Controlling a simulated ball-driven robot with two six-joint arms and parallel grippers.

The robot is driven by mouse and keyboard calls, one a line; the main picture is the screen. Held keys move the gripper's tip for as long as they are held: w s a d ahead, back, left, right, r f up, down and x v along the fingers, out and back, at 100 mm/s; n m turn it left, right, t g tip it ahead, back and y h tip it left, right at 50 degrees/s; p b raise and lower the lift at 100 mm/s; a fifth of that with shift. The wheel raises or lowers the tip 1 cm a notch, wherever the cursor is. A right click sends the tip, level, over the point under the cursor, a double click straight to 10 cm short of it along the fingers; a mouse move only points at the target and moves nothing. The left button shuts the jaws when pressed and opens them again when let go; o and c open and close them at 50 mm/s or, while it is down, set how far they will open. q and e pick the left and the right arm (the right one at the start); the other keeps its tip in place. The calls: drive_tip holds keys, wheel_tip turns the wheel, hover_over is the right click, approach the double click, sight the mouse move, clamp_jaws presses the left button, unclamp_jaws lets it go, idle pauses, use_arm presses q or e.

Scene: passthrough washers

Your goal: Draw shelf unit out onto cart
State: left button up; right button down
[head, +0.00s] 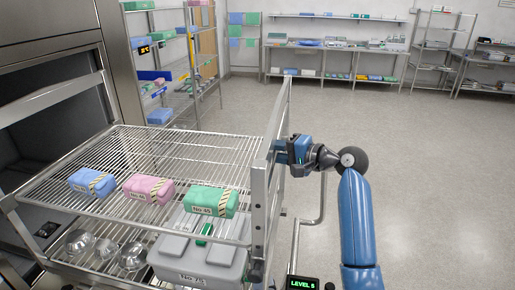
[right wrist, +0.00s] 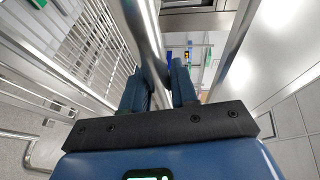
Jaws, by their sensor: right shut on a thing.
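The shelf unit is a metal wire rack (head: 165,150) with an upright end frame (head: 262,200) on its right side. Its left end lies at the dark opening of the steel washer (head: 60,125). The upper shelf carries a blue pack (head: 91,182), a pink pack (head: 148,188) and a green pack (head: 211,201). Below are metal bowls (head: 80,240) and a grey container (head: 200,250). My right gripper (head: 297,149) is shut on a metal bar of the end frame; the bar (right wrist: 152,40) shows between the fingers in the right wrist view. My left gripper is out of view.
A bent metal tube (head: 322,205) stands right of the end frame, perhaps the cart's handle; the cart is mostly hidden. A stocked rack (head: 185,60) stands behind the washer. Benches (head: 335,60) line the far wall. The floor (head: 430,170) to the right is clear.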

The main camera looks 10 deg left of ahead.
drive_tip(key=shift+d+f, duration=0.15)
drive_tip(key=shift+d, duration=0.1)
drive_tip(key=shift+a, duration=0.1)
drive_tip(key=c, duration=1.2)
unclamp_jaws()
drive_tip(key=shift+c, duration=0.2)
drive_tip(key=shift+o, duration=1.4)
drive_tip(key=shift+d, duration=0.2)
drive_tip(key=shift+d, duration=0.1)
